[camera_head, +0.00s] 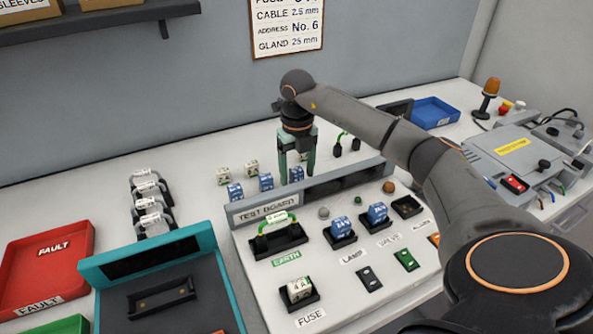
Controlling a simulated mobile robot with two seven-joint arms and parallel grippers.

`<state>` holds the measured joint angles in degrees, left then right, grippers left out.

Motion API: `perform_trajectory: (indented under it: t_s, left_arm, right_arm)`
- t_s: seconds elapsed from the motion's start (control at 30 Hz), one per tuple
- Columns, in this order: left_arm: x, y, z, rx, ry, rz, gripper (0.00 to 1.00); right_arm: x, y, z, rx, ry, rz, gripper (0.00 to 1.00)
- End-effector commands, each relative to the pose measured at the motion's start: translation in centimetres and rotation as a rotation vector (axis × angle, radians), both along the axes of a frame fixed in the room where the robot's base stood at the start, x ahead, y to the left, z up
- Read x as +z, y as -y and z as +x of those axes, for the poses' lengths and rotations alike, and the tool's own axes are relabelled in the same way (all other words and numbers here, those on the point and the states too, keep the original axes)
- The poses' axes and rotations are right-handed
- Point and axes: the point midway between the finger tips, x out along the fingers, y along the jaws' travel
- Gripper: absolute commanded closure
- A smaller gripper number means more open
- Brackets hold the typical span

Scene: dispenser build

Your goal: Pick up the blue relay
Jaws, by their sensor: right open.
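Three blue relays stand in a row behind the test board (267,212): a left one (235,191), a middle one (266,182) and a right one (296,174). My right gripper (297,170) points down with its green fingers open. The right relay shows between the fingers; I cannot tell whether they touch it. The board's back edge partly hides the fingertips. Two more blue blocks sit in sockets on the board, one at the lamp position (341,226) and one beside it (377,212). My left gripper is out of view.
White fuse blocks (223,175) stand behind the relays. The board's raised back panel (345,180) is close in front of my right gripper. A red fault tray (75,240) and a teal-framed unit (205,240) are at left, a blue tray (435,112) at the back right.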

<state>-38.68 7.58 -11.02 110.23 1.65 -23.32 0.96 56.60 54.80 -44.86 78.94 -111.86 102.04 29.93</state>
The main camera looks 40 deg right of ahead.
Motion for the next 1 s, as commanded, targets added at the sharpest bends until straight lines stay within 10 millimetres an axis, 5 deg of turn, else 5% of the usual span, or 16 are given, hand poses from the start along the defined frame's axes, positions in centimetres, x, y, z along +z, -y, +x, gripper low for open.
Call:
perform_trajectory:
  t_s: [0.23,0.87,1.0]
  left_arm:
    - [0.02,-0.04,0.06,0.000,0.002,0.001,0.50]
    - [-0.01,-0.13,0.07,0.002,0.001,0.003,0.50]
    - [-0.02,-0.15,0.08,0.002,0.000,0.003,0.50]
  right_arm:
    - [-0.17,-0.01,0.01,0.000,0.000,0.000,0.28]
    - [-0.12,-0.02,0.01,0.000,0.000,0.000,0.98]
    - [-0.12,-0.01,0.01,0.000,0.000,0.000,1.00]
